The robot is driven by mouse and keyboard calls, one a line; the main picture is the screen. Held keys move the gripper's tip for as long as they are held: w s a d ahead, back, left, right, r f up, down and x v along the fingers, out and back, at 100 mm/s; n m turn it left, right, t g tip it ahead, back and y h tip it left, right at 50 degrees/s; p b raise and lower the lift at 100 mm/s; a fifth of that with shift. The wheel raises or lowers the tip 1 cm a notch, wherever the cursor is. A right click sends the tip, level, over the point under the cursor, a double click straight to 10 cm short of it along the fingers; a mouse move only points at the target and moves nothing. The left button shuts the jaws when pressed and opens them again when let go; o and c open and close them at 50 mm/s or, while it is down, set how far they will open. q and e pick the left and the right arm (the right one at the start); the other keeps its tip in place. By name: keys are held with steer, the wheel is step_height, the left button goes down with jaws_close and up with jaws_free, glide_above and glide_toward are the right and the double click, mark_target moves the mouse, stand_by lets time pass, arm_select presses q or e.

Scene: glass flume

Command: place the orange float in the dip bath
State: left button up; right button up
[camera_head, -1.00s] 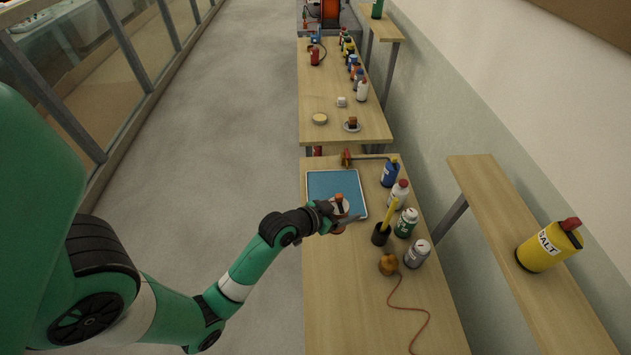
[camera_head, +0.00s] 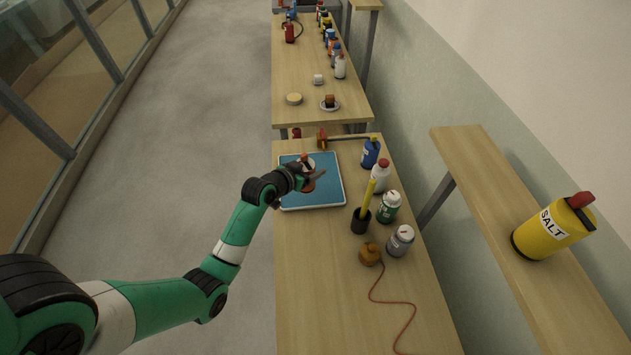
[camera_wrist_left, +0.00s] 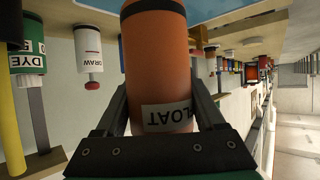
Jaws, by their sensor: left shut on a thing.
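The orange float (camera_wrist_left: 158,60), a cylinder with a dark band and a white label, is held between the two fingers of my left gripper (camera_wrist_left: 160,112) in the left wrist view. In the head view my left gripper (camera_head: 308,176) is shut on the float (camera_head: 308,186) over the shallow blue-floored, pale-rimmed tray (camera_head: 328,192), which looks like the dip bath. Blue surface also shows beyond the float in the wrist view. The gap between the float's underside and the tray floor cannot be judged. My right gripper is not in view.
Right of the tray stand a blue bottle (camera_head: 370,153), a white bottle (camera_head: 380,177), a green can (camera_head: 388,207), a grey can (camera_head: 400,241) and a black cup (camera_head: 360,221) with a yellow stick. A brass-coloured object (camera_head: 370,254) trails a red cord. The table's near left is clear.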

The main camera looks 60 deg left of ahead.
arm_select(q)
steer(key=shift+w+a+f+b, duration=0.3)
steer(key=shift+w+f+b, duration=0.15)
steer(key=shift+f, duration=0.75)
steer(key=shift+w+a+f+b, duration=0.3)
steer(key=shift+w+f+b, duration=0.15)
steer(key=shift+f, duration=0.7)
steer(key=shift+w+a+f+b, duration=0.3)
steer(key=shift+w+f+b, duration=0.15)
steer(key=shift+f, duration=0.75)
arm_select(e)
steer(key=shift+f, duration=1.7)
arm_select(q)
steer(key=shift+f, duration=0.1)
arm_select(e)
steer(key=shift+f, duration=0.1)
arm_select(q)
steer(key=o, duration=1)
steer(key=shift+f, duration=0.15)
steer(key=o, duration=0.5)
